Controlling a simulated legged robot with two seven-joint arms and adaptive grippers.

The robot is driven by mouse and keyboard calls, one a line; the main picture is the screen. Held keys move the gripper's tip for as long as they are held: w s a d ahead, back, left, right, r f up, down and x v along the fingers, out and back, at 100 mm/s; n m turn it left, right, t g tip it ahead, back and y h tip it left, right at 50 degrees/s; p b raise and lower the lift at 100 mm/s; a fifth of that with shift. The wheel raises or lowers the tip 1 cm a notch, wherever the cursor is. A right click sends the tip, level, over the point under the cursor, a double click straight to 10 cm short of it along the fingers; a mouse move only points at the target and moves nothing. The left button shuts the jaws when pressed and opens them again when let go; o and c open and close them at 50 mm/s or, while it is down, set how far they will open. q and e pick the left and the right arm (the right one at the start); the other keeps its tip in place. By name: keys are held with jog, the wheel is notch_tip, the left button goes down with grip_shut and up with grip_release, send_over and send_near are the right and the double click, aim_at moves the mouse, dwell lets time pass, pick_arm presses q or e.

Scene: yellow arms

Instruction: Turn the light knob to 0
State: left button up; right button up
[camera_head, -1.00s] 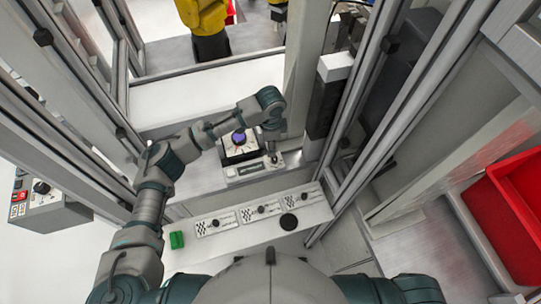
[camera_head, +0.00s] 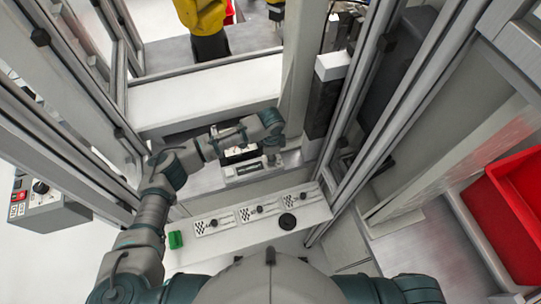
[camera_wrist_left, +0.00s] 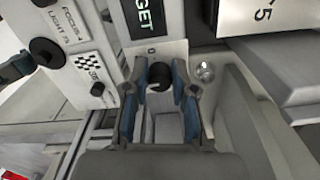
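In the left wrist view, a small black knob (camera_wrist_left: 158,75) sits on a pale panel just below a mark that looks like "0". My left gripper (camera_wrist_left: 160,70) is open, with one blue-lined finger on each side of this knob. Gaps seem to show between fingers and knob, so I cannot tell if they touch. In the head view my left gripper (camera_head: 271,158) points down at the small panel with a dark display (camera_head: 248,169); the knob is hidden there. A label reading "LIGHT 75" (camera_wrist_left: 54,62) is on the panel at left. My right gripper is out of view.
A front panel (camera_head: 240,238) carries several small knobs, checkered labels and a black disc (camera_head: 288,221). A green block (camera_head: 175,239) stands at its left end. Metal frame posts (camera_head: 375,110) flank the right side. A red bin (camera_head: 510,215) is far right.

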pick_arm(q)
jog(key=shift+d+r, duration=0.1)
jog(key=shift+d, duration=0.3)
grip_shut()
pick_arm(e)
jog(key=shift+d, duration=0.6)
pick_arm(q)
jog(key=shift+w, duration=0.1)
